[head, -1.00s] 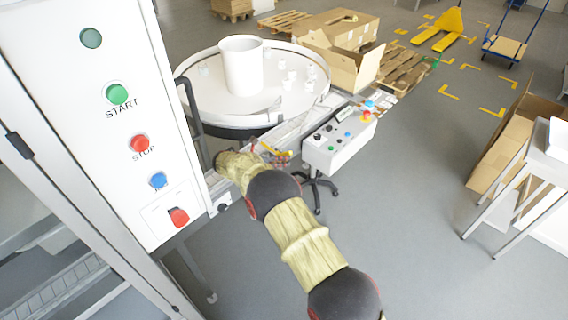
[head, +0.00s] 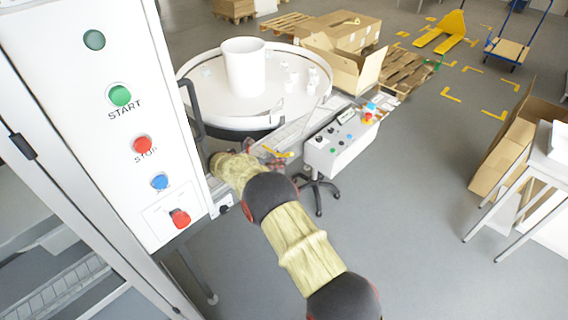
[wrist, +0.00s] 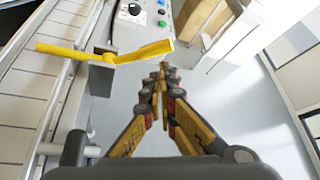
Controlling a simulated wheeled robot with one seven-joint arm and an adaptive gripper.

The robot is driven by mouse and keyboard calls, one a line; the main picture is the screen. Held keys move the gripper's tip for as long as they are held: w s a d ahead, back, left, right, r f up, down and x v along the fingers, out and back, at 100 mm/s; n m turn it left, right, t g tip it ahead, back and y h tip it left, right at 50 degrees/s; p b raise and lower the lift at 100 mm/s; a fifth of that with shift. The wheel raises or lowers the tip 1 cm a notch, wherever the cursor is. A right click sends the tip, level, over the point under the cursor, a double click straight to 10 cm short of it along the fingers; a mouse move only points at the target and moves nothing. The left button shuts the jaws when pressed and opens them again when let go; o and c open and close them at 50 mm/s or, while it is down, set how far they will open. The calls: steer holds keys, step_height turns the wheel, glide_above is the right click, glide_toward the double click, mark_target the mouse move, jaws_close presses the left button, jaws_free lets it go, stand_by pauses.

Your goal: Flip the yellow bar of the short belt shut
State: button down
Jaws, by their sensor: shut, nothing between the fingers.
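The yellow bar (wrist: 140,53) shows in the wrist view as a bent lever on a grey bracket at the belt's side rail. Its left arm reaches over the short belt (wrist: 28,88), and its broad right arm sticks out past the rail. In the head view the bar (head: 280,153) is small, beside my gripper (head: 264,151). In the wrist view my gripper (wrist: 163,70) is shut and empty. Its fingertips are just below the bar's right end in the picture; I cannot tell whether they touch it.
A control box (head: 341,145) with knobs and buttons stands beside the belt. A round white table (head: 215,98) with a white cylinder and small bottles is behind. A tall panel (head: 112,135) with START and STOP buttons stands at left.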

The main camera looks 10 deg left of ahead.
steer(key=v, duration=0.5)
stand_by(0.4)
